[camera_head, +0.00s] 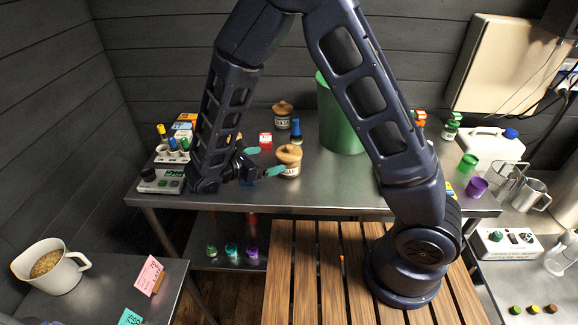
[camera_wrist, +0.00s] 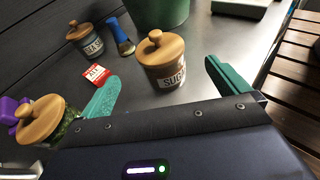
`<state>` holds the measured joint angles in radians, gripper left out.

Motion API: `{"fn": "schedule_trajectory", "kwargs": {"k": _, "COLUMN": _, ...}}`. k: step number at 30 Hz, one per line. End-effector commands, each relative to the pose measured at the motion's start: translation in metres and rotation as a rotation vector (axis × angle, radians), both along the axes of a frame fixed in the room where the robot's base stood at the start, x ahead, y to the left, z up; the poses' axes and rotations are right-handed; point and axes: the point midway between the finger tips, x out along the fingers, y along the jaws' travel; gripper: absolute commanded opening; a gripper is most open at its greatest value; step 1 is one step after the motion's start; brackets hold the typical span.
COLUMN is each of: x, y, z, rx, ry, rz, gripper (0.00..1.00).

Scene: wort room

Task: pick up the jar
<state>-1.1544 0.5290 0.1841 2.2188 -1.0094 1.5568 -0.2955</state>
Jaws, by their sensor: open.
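Several jars with round wooden lids stand on the metal bench. A grey jar labelled like "SUGAR" (camera_wrist: 170,75) is ahead of my gripper (camera_wrist: 167,88), between the lines of its two teal fingers and apart from them. In the head view this jar (camera_head: 289,161) stands just right of my gripper (camera_head: 264,161), which is open and empty. A second grey jar (camera_wrist: 88,42), its label hard to read, stands farther back; it also shows in the head view (camera_head: 282,118).
A large green container (camera_head: 338,122) is behind and right. A tube rack and a meter (camera_head: 161,181) stand left. The bench front is mostly clear.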

Motion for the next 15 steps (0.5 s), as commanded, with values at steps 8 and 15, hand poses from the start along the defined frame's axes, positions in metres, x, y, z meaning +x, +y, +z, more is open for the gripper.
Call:
{"fn": "schedule_trajectory", "kwargs": {"k": 8, "x": 0.015, "y": -0.014, "z": -0.008, "rx": -0.005, "ry": -0.001, "rz": 0.004, "gripper": 1.0}}
{"fn": "schedule_trajectory", "kwargs": {"k": 15, "x": 0.035, "y": -0.035, "z": -0.016, "rx": -0.004, "ry": -0.001, "rz": 0.004, "gripper": 1.0}}
